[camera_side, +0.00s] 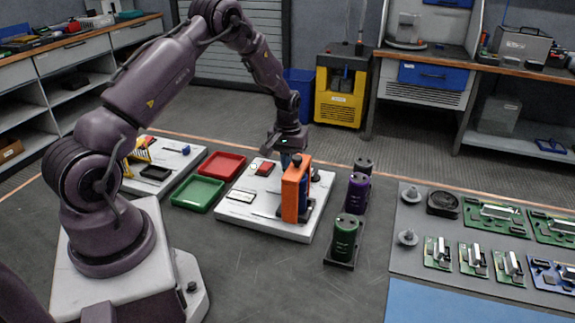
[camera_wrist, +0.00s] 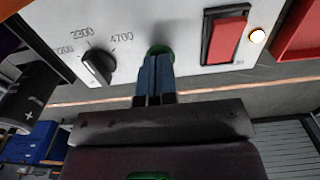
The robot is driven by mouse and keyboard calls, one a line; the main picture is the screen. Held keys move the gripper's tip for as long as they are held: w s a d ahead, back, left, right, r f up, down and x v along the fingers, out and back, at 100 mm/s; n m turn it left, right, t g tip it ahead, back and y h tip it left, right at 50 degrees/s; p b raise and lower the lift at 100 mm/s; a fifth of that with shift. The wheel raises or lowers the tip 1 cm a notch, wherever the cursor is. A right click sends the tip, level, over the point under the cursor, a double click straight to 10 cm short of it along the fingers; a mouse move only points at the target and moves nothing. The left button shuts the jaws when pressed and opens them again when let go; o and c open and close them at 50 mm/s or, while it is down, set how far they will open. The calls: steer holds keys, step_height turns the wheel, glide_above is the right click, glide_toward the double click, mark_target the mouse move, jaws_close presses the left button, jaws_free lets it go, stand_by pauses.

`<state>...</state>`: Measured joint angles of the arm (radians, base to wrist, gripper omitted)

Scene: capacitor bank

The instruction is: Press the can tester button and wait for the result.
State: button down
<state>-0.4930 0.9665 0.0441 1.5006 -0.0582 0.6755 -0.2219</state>
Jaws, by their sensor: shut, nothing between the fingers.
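The can tester is a white panel (camera_side: 236,211) with an orange upright piece (camera_side: 292,193) on it, blue showing along its side. In the wrist view the panel (camera_wrist: 130,14) carries a dial (camera_wrist: 97,66) marked 2200, 3300 and 4700, a red rocker switch (camera_wrist: 228,39) and a lit lamp (camera_wrist: 257,35). A round green button (camera_wrist: 159,48) sits between dial and switch. My gripper (camera_wrist: 156,60) is shut and empty, its blue fingertips at the button and partly covering it. I cannot tell whether the button is pressed down. In the side view my gripper (camera_side: 296,160) is behind the orange piece.
Green (camera_side: 345,236), purple (camera_side: 357,194) and black (camera_side: 363,165) cans stand right of the tester. A red tray (camera_side: 223,165) and a green tray (camera_side: 198,193) lie to its left. Circuit boards (camera_side: 473,258) lie on a grey mat at the right. The front table is clear.

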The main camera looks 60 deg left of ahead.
steer(key=shift+f, duration=0.3)
steer(key=shift+r, duration=0.1)
steer(key=shift+r, duration=3.4)
steer(key=s+d+r+m+t, duration=0.5)
steer(key=s+d+r+m, duration=0.4)
steer(key=s+d+r, duration=1.2)
step_height(320, 180, up, 3)
steer(key=d, duration=0.2)
steer(key=shift+d+f+t, duration=0.15)
steer(key=shift+d+t, duration=0.15)
